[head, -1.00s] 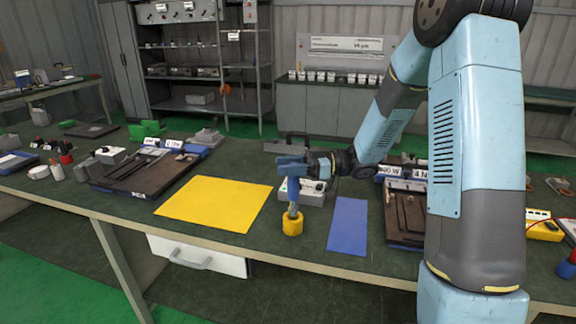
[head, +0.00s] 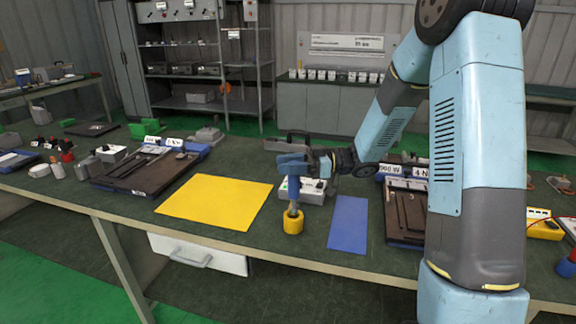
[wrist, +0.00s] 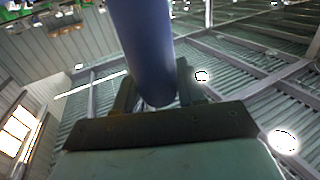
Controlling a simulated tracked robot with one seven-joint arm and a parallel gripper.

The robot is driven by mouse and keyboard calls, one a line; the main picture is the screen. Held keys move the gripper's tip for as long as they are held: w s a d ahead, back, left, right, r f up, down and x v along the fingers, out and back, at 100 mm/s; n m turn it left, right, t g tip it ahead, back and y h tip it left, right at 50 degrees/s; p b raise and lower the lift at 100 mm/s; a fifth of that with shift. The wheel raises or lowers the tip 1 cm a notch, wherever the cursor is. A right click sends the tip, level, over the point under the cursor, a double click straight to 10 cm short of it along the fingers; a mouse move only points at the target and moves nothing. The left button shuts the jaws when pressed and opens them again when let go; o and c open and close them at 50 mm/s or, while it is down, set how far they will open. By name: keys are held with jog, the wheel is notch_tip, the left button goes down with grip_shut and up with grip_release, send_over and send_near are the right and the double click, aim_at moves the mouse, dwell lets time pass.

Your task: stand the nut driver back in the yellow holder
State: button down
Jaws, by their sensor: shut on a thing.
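The nut driver (head: 294,188) has a blue handle and stands about upright over the yellow holder (head: 292,224) on the bench in the head view. Its lower end meets the holder's top in the picture; I cannot tell how deep it sits in it. My gripper (head: 293,165) is shut on the upper part of the blue handle. In the wrist view the blue handle (wrist: 143,45) rises between the dark fingers of my gripper (wrist: 156,95). The driver's tip is hidden in both views.
A yellow mat (head: 214,202) lies left of the holder and a blue mat (head: 348,222) right of it. A grey box (head: 312,190) stands close behind the holder. Dark trays lie at the left (head: 140,172) and right (head: 402,215). The bench's front edge is near.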

aim_at(289, 198)
jog(key=shift+f, duration=2.9)
dwell(0.8)
jog(key=c, duration=0.6)
grip_release()
jog(key=shift+d, duration=0.1)
jog(key=d, duration=1.3)
jog(key=shift+w+d, duration=0.3)
jog(key=shift+w, duration=0.05)
